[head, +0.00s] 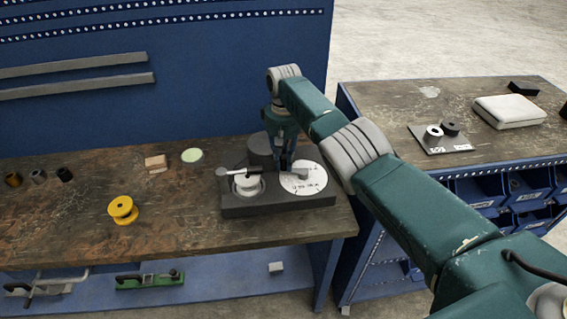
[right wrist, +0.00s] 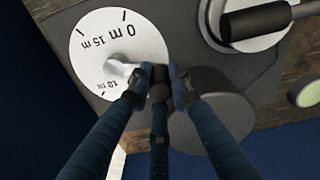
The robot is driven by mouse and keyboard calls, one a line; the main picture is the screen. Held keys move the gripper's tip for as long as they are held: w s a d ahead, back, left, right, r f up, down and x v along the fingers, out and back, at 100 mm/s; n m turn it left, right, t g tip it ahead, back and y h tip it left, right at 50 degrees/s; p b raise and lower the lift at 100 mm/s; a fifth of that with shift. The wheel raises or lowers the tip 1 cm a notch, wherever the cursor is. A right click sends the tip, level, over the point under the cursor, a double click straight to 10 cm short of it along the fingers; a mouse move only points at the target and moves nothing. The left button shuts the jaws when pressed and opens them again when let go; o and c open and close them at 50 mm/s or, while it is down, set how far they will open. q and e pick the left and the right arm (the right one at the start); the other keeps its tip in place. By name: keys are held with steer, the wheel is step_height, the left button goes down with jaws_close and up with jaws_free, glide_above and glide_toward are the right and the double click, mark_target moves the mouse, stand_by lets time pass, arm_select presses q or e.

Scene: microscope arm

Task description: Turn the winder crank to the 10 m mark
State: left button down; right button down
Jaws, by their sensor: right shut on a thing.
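The winder has a dark base (head: 280,204) on the left bench, with a white round dial (head: 306,181) on its right part. In the right wrist view the dial (right wrist: 90,65) shows 0 m, 15 m and 10 m marks. A short silver crank arm (right wrist: 122,68) runs from the dial's middle toward my right gripper (right wrist: 159,82). The right gripper (head: 285,165) is shut on the crank's dark knob, which its fingers mostly hide. The crank lies between the printed marks, pointing away from 15 m. My left gripper is not in view.
Left of the dial is a white spool (head: 250,186) with a black handle (right wrist: 255,21). A dark cylinder (head: 260,149) stands behind. A second bench (head: 390,105) stands right.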

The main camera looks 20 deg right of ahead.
steer(key=shift+w+d+r+m+b, duration=0.25)
steer(key=shift+w+m+b, duration=0.15)
steer(key=shift+w+m, duration=0.15)
steer(key=c, duration=1.6)
jaws_free()
steer(key=shift+s+f, duration=0.1)
steer(key=shift+o, duration=0.2)
step_height(320, 180, up, 12)
steer(key=shift+c, duration=0.3)
